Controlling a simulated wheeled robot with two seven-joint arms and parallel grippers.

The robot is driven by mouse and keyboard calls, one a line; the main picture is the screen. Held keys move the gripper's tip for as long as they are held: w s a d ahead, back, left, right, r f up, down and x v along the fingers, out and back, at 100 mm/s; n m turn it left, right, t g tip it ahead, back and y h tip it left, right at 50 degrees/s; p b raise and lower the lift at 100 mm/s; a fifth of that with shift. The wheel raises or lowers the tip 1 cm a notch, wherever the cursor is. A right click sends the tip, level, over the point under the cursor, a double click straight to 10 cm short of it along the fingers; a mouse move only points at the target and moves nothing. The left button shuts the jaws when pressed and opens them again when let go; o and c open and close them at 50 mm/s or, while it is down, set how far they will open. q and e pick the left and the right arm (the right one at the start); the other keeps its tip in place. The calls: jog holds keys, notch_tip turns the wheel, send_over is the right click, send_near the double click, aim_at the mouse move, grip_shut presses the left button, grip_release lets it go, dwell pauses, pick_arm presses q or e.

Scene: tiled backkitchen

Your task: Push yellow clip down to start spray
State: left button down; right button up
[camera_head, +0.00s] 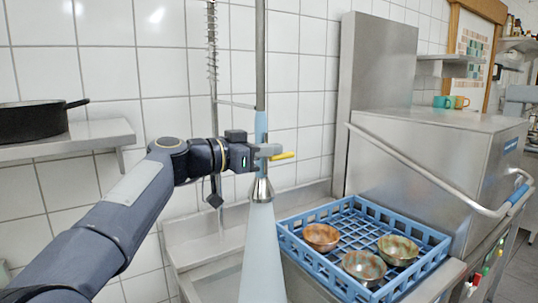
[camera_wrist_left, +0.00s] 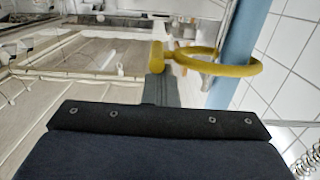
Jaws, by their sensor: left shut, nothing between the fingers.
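The yellow clip (camera_head: 283,155) sticks out to the right of the light blue spray handle (camera_head: 261,126). In the left wrist view the clip shows as a yellow ring (camera_wrist_left: 238,70) around the blue handle, with a yellow end at the fingertips. My left gripper (camera_head: 270,150) is shut and empty, at the handle beside the clip; its grey fingers (camera_wrist_left: 160,90) appear to touch the clip's yellow end. Below it, a metal spray head (camera_head: 262,188) points down, and a pale blue cone of spray (camera_head: 261,250) widens beneath it. My right gripper is not in view.
A blue dish rack (camera_head: 292,246) with bowls (camera_head: 321,237) stands on the counter to the right. A steel dishwasher (camera_head: 440,165) with a long bar handle is beyond it. A black pan (camera_head: 32,122) sits on a wall shelf (camera_head: 85,136) at left. A tiled wall is behind.

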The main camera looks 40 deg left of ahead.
pick_arm(q)
jog(key=shift+f, duration=0.3)
jog(key=shift+f, duration=0.1)
jog(key=b+v, duration=0.2)
jog(key=v, duration=0.6)
jog(key=shift+r, duration=0.4)
jog(key=shift+w, duration=0.1)
